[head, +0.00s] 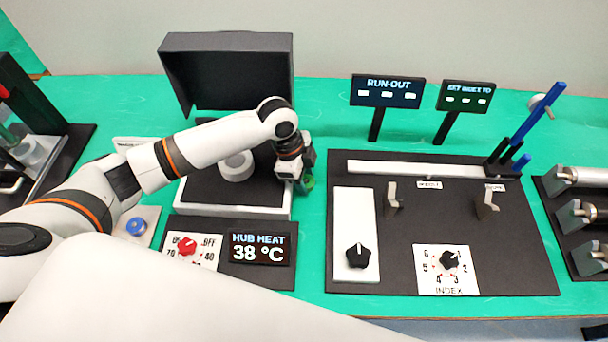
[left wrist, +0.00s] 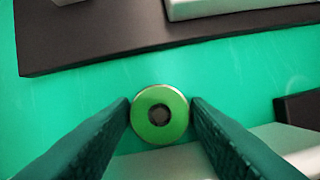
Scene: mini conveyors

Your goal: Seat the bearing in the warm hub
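The bearing (left wrist: 160,114) is a round green-faced ring with a dark centre hole. It sits between the fingertips of my left gripper (left wrist: 160,112), which touch it on both sides. In the head view my left gripper (head: 306,181) points down at the right edge of the heater, with a bit of the green bearing at its tips. The hub (head: 237,166) looks like a pale round piece on the dark heater plate (head: 205,190), left of the gripper and partly behind my arm. The hub heat display (head: 260,249) reads 38 °C. My right gripper is out of view.
The heater's dark lid (head: 228,72) stands open behind. A red heat knob (head: 186,245) is in front. To the right is a dark run-out board (head: 410,235) with an index knob (head: 449,259) and upright holders. Green table shows between heater and board.

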